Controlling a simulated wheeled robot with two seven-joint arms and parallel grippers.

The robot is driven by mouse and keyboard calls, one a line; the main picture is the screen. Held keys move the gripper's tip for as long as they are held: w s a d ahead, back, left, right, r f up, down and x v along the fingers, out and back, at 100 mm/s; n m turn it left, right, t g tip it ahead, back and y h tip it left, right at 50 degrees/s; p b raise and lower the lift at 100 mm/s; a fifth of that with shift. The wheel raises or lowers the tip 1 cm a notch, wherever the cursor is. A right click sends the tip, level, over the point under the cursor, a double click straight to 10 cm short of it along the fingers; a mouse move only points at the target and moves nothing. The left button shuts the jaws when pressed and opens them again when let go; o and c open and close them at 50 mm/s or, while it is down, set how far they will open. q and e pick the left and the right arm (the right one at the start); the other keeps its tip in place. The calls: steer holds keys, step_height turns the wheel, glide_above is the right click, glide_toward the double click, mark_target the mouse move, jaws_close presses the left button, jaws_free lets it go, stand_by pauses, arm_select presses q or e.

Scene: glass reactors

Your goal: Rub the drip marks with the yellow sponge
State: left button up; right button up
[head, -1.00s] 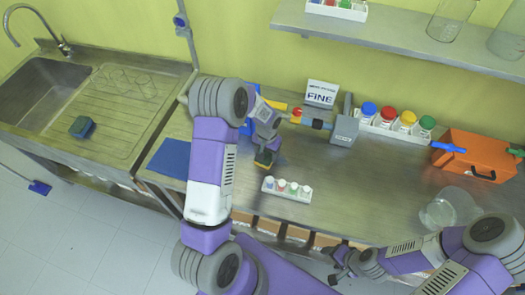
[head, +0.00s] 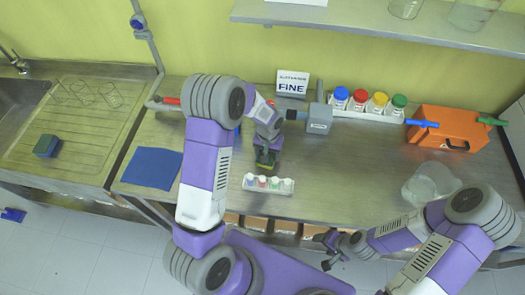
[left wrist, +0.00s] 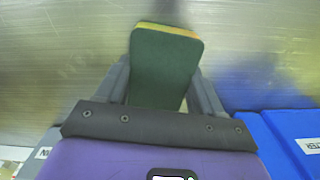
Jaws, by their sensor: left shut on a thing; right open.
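A sponge with a yellow layer and a dark green layer shows in the left wrist view (left wrist: 165,65). My left gripper (left wrist: 163,88) is shut on it, the dark green face toward the camera. In the head view my left gripper (head: 266,158) holds the sponge (head: 265,166) low over the steel bench, behind the small vial rack. I cannot tell whether the sponge touches the bench. No drip marks can be made out clearly; the arm hides part of the bench. My right gripper (head: 326,250) is open and empty by the bench's front edge.
The vial rack (head: 268,184) stands close in front of the sponge. A grey device (head: 319,118), a row of coloured-cap bottles (head: 379,104) and an orange case (head: 447,128) stand behind. Blue cloth (head: 152,167) lies left; glassware (head: 430,182) stands right. Another sponge (head: 46,146) lies by the sink.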

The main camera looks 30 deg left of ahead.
arm_select(q)
step_height(320, 180, up, 2)
steer(key=shift+w+p, duration=0.15)
steer(key=shift+p, duration=0.15)
steer(key=shift+s+a+r+p, duration=0.1)
steer(key=shift+s+r+p, duration=0.05)
steer(key=shift+r+p, duration=0.35)
steer(key=shift+s+a+r+p, duration=0.1)
steer(key=shift+r+p, duration=0.15)
steer(key=shift+r, duration=0.35)
steer(key=shift+r+p, duration=1.15)
steer(key=shift+r, duration=0.7)
